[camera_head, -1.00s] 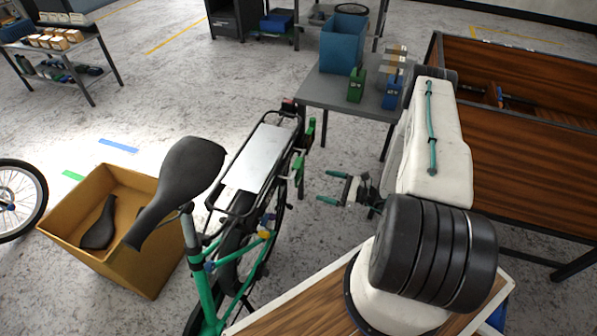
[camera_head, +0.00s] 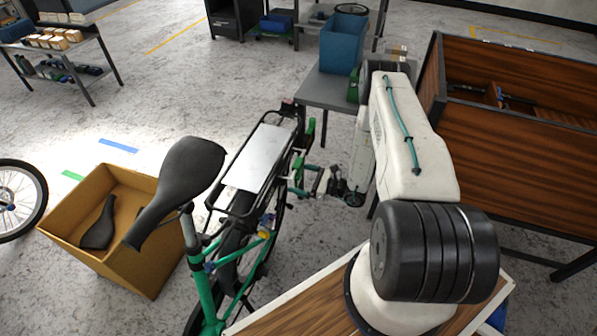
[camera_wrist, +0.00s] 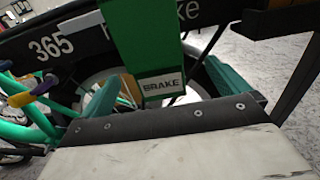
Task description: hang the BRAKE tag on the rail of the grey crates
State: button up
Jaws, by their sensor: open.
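The BRAKE tag (camera_wrist: 160,58) is a green plate with a white label reading BRAKE. In the wrist view it hangs upright in front of a dark bar marked 365, between my teal fingers. My gripper (camera_wrist: 163,76) is open around it, with a finger on each side; I cannot tell whether either touches. In the head view my gripper (camera_head: 300,181) is beside the bicycle's rear rack (camera_head: 262,155), where a green piece (camera_head: 297,168) shows at the rack's side. I cannot make out grey crates or their rail.
The green bicycle's saddle (camera_head: 180,175) stands left of the rack. A grey table (camera_head: 322,93) with a blue bin (camera_head: 342,45) stands behind my arm. A wooden-sided box (camera_head: 515,145) is at right.

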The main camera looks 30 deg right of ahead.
jog(key=c, duration=1.5)
jog(key=shift+c, duration=0.2)
jog(key=shift+r, duration=0.4)
jog(key=shift+r, duration=0.75)
jog(key=shift+r, duration=0.2)
jog(key=v, duration=0.8)
